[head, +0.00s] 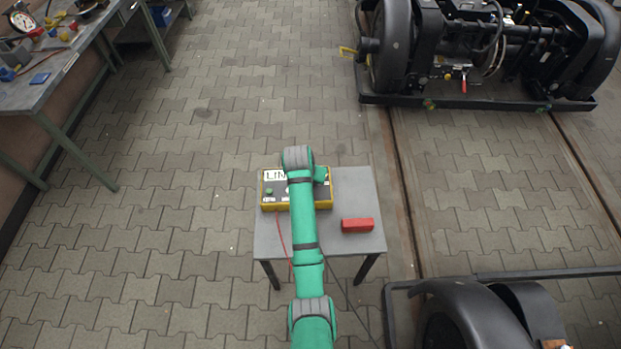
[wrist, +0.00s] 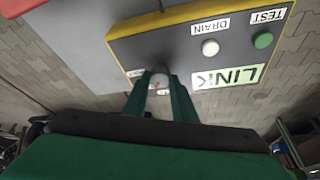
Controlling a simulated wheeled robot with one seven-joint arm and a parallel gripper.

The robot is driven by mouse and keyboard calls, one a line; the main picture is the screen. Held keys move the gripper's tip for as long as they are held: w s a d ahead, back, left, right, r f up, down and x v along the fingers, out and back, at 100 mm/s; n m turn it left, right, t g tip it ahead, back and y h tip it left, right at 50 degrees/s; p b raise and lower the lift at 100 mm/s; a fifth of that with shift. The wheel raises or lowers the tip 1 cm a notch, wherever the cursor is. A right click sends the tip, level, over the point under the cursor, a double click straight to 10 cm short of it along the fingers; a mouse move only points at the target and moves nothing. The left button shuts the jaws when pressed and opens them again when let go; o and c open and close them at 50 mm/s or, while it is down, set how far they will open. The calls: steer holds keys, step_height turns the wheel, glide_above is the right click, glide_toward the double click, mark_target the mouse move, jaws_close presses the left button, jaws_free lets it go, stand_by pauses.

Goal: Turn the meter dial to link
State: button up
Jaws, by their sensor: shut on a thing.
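The meter is a yellow box with a dark face (head: 283,203) on a small grey table, mostly behind my arm in the head view. In the wrist view its face (wrist: 180,40) appears upside down, with a display reading LINK (wrist: 228,77). It has a white button (wrist: 210,47) labelled DRAIN and a green button (wrist: 263,40) labelled TEST. My gripper (wrist: 160,84) is at the face, its two green fingers shut on the dial (wrist: 159,78). The dial's pointer and most of the labels around it are hidden by the fingers.
The small grey table (head: 355,188) also carries a red block (head: 357,224) right of the meter. A red lead (head: 281,235) hangs from the meter's front. A workbench (head: 45,75) stands at the left. Bogies stand at the upper right (head: 480,50) and lower right. Paved floor left of the table is clear.

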steer(key=o, duration=1)
steer(key=shift+o, duration=0.2)
steer(key=v, duration=1.1)
steer(key=shift+f, duration=0.1)
